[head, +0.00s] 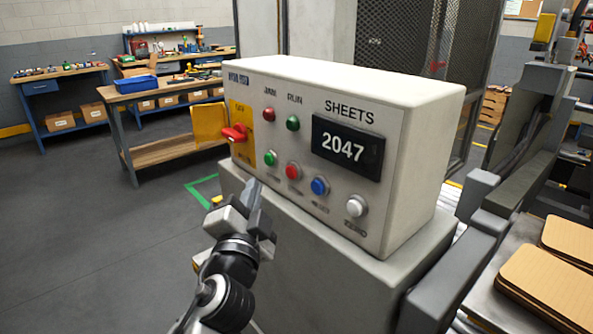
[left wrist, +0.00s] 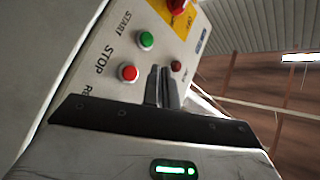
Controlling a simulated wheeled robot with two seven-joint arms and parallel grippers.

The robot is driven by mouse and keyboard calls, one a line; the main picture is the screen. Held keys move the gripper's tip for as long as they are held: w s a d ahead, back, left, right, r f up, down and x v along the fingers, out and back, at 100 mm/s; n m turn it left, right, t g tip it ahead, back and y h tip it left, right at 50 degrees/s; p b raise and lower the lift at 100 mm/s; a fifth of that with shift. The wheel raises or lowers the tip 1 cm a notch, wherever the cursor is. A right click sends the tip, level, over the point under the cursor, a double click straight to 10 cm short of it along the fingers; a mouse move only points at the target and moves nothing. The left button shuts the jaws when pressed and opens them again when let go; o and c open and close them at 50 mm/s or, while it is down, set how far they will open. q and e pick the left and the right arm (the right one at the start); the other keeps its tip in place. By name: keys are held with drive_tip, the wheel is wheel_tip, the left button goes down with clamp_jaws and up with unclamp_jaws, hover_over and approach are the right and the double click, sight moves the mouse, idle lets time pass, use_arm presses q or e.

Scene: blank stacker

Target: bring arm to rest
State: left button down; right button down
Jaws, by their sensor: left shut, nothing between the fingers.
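My left gripper (head: 254,198) is shut and empty. It is in front of the lower left of the control box (head: 408,105), below the green button (head: 270,158). In the left wrist view its two fingers (left wrist: 161,86) are together and point toward the panel, near the green START button (left wrist: 146,40) and the red STOP button (left wrist: 129,73). I cannot tell whether the fingertips touch anything. My right gripper is in neither view.
The box stands on a grey pedestal (head: 330,275); its display (head: 347,147) reads 2047. A red switch (head: 234,133) is on its left. Brown boards (head: 550,280) lie at the right. Workbenches (head: 150,95) stand behind; the floor at left is clear.

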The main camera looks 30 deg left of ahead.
use_arm(q)
drive_tip(key=s+d+f+g+h, duration=0.2)
drive_tip(key=d+f+h, duration=0.1)
drive_tip(key=f, duration=0.6)
drive_tip(key=s+d+f+g+h, duration=0.2)
drive_tip(key=d+f+h, duration=0.2)
drive_tip(key=f, duration=0.5)
drive_tip(key=s+d+f+n+g+h, duration=0.3)
drive_tip(key=s+d+f, duration=0.4)
drive_tip(key=s+f, duration=0.5)
drive_tip(key=shift+d+f+n+g+h, duration=0.4)
drive_tip(key=shift+f+n+g, duration=0.1)
drive_tip(key=shift+n+g, duration=0.35)
drive_tip(key=shift+s, duration=0.1)
